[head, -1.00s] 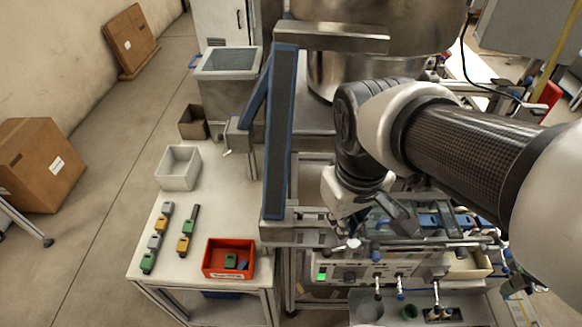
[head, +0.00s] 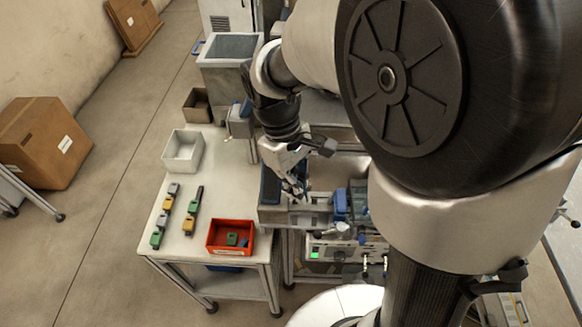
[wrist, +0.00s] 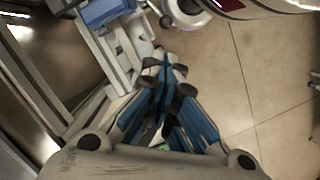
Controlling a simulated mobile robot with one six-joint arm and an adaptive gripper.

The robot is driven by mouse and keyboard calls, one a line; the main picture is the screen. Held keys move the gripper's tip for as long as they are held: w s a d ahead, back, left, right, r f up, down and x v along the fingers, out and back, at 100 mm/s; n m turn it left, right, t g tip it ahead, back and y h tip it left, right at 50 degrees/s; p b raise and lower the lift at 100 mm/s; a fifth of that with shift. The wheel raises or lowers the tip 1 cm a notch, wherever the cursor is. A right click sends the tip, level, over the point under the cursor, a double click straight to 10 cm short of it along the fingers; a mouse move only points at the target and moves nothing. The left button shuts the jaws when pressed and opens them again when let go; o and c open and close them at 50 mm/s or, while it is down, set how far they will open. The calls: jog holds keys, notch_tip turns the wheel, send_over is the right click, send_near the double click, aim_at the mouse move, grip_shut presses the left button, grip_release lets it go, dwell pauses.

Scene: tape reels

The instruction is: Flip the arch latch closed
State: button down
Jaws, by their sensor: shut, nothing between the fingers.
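My gripper (head: 297,190) is at the left end of the grey machine frame (head: 300,214), pointing down, and looks empty. In the wrist view its blue-padded fingers (wrist: 168,75) come together at the tips, beside pale rails (wrist: 112,55). I cannot pick out the arch latch for certain, or tell whether it is open or closed. My arm covers much of the machine, and I cannot tell whether the fingers touch anything. A long dark blue-edged strip (head: 269,186) shows only at its lower end beside my gripper.
A white table (head: 217,190) at left holds a red bin (head: 247,236), a white bin (head: 183,150) and several small coloured blocks (head: 165,212). A panel with a green light (head: 315,254) sits below the frame. Open floor (head: 110,150) lies left of the table.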

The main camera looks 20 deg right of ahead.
aim_at(331, 231)
jog(key=b+x, duration=0.1)
jog(key=x, duration=0.9)
jog(key=shift+b, duration=0.4)
